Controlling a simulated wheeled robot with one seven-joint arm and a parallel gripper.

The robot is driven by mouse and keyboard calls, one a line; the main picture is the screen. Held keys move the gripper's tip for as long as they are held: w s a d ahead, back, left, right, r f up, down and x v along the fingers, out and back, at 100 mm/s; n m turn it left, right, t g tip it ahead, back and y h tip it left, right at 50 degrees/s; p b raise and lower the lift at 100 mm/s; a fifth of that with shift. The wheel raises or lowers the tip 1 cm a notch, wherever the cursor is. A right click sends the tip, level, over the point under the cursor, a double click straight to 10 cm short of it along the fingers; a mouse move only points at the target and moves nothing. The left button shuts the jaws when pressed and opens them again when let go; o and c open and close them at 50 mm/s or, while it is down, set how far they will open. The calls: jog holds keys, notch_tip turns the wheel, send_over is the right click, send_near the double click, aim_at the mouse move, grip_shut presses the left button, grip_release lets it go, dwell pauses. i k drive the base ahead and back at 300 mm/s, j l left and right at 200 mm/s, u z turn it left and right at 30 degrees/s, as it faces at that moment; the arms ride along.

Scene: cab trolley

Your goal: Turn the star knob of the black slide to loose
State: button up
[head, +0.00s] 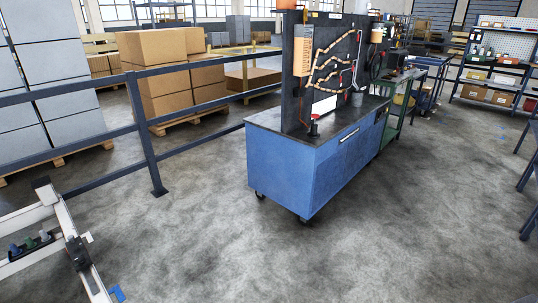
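At the lower left, a frame of pale rails (60,215) is cut off by the picture edge. A black block (77,253) sits on one rail and looks like the black slide. A small pale piece sticks out at its right side; I cannot tell whether this is the star knob or how it is set. Another dark block (43,184) sits at the rail's upper end. A black holder with small blue, green and grey pieces (30,243) lies to the left of the slide. My gripper is not in view.
A blue wheeled cabinet (320,165) with an upright black panel (335,65) stands at the centre. A dark railing (145,130) runs behind the rail frame. Cartons (160,75) on pallets stand beyond it. The grey floor (200,240) between frame and cabinet is clear.

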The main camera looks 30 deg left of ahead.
aim_at(80, 258)
jog(key=i+z, duration=0.2)
jog(key=i, duration=0.65)
jog(key=i+u, duration=0.25)
jog(key=u, duration=0.15)
jog(key=i+u, duration=0.4)
jog(key=i+l+u, duration=0.1)
jog(key=u, duration=0.3)
jog(key=i+j+u, duration=0.2)
jog(key=u, duration=0.2)
jog(key=i+u, duration=1)
jog(key=u, duration=0.15)
jog(key=i+u, duration=0.1)
jog(key=i, duration=0.65)
